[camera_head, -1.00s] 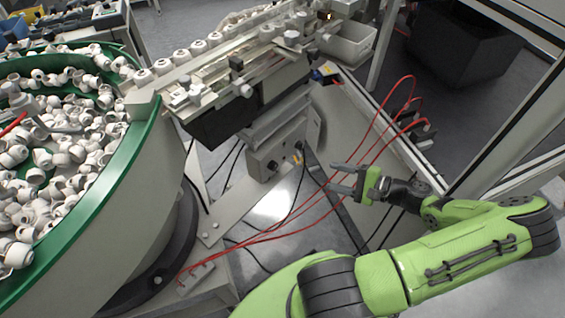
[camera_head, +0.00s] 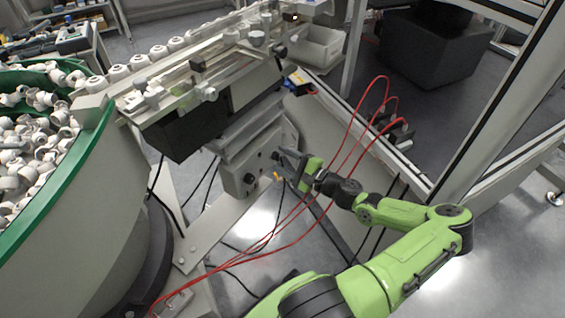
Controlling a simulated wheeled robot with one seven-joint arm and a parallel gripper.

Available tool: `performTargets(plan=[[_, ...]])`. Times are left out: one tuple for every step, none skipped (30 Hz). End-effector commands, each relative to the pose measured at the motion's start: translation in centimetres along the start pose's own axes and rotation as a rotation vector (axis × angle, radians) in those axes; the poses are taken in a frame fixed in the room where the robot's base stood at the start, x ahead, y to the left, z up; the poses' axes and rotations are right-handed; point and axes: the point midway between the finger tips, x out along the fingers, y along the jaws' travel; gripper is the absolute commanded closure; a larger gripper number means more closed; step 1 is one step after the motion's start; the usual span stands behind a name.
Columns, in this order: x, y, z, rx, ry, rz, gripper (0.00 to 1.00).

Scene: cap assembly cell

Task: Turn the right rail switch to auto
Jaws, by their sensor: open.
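A grey control box (camera_head: 236,180) sits under the feeder rail (camera_head: 165,80), left of the picture's middle. A small dark knob (camera_head: 249,178) shows on its front face. The right end of this face is partly hidden behind my gripper, so I cannot make out a right switch or its setting. My gripper (camera_head: 280,162) is open, its dark fingers pointing left at the right end of the box. Nothing shows between the fingers. I cannot tell whether they touch the box.
Red hoses (camera_head: 330,175) loop close around my gripper and arm. The green-rimmed bowl (camera_head: 70,185) of white caps fills the left. A glass-and-metal frame (camera_head: 480,130) stands at the right.

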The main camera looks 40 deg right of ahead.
Motion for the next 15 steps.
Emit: performTargets(plan=[[0.36, 0.07, -0.05, 0.001, 0.001, 0.000, 0.45], [0.49, 0.05, -0.06, 0.001, 0.001, 0.000, 0.45], [0.59, 0.04, -0.04, 0.001, 0.002, 0.000, 0.45], [0.62, 0.03, -0.04, 0.001, 0.002, 0.001, 0.45], [0.63, 0.01, -0.03, 0.001, 0.002, 0.001, 0.45], [0.62, -0.01, -0.02, 0.001, 0.002, 0.001, 0.45], [0.61, -0.01, -0.02, 0.001, 0.002, 0.001, 0.45], [0.60, -0.02, -0.02, 0.001, 0.002, 0.001, 0.45], [0.59, -0.02, -0.02, 0.001, 0.002, 0.001, 0.45], [0.59, -0.02, -0.02, 0.001, 0.002, 0.001, 0.50], [0.58, -0.02, -0.02, 0.001, 0.002, 0.001, 0.54], [0.58, -0.02, -0.02, 0.001, 0.002, 0.001, 0.61], [0.57, -0.02, -0.02, 0.001, 0.002, 0.001, 0.65], [0.57, -0.02, -0.02, 0.000, 0.002, 0.001, 0.70], [0.57, -0.02, -0.02, 0.000, 0.002, 0.001, 0.76]])
